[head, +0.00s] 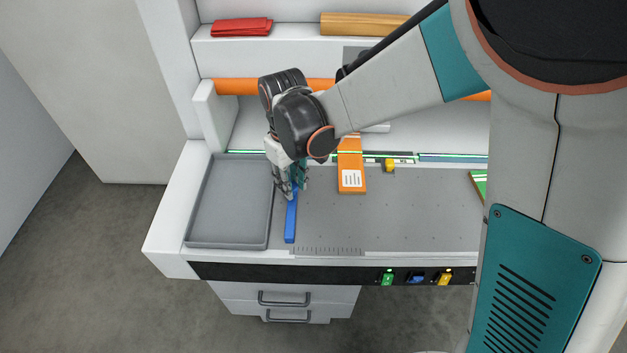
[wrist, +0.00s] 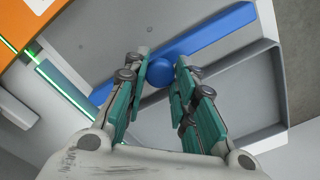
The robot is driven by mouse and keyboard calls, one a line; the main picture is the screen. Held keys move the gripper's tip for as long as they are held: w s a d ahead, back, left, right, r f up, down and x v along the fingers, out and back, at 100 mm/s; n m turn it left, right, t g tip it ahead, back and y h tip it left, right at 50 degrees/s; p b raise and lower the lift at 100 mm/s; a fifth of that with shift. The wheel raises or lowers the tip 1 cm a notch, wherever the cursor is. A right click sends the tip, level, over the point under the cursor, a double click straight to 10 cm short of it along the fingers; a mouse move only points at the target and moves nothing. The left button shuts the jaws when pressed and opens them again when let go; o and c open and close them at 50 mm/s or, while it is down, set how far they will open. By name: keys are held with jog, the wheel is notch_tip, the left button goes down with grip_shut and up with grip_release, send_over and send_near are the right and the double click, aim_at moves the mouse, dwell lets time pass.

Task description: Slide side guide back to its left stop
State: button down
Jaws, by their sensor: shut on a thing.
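The side guide is a long blue bar (head: 290,222) on the grey bed, running front to back just right of the grey tray. It also shows in the wrist view (wrist: 215,30), with a round blue knob (wrist: 161,72) on it. My gripper (head: 289,192) is over the bar in the head view and hides its rear part. In the wrist view my gripper's fingers (wrist: 162,62) are on both sides of the knob, shut on it. The left stop cannot be made out.
The shallow grey tray (head: 190,232) looks empty. An orange labelled board (head: 351,158) lies right of my gripper, with a yellow knob (head: 389,165) beyond it. A ruler scale (head: 328,251) and coloured buttons (head: 416,278) line the front. The bed (head: 410,220) between is clear.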

jog(key=shift+a, duration=0.15)
jog(key=c, duration=1.3)
grip_release()
jog(key=shift+a, duration=0.15)
notch_tip(320, 180, up, 8)
jog(key=shift+f, duration=0.25)
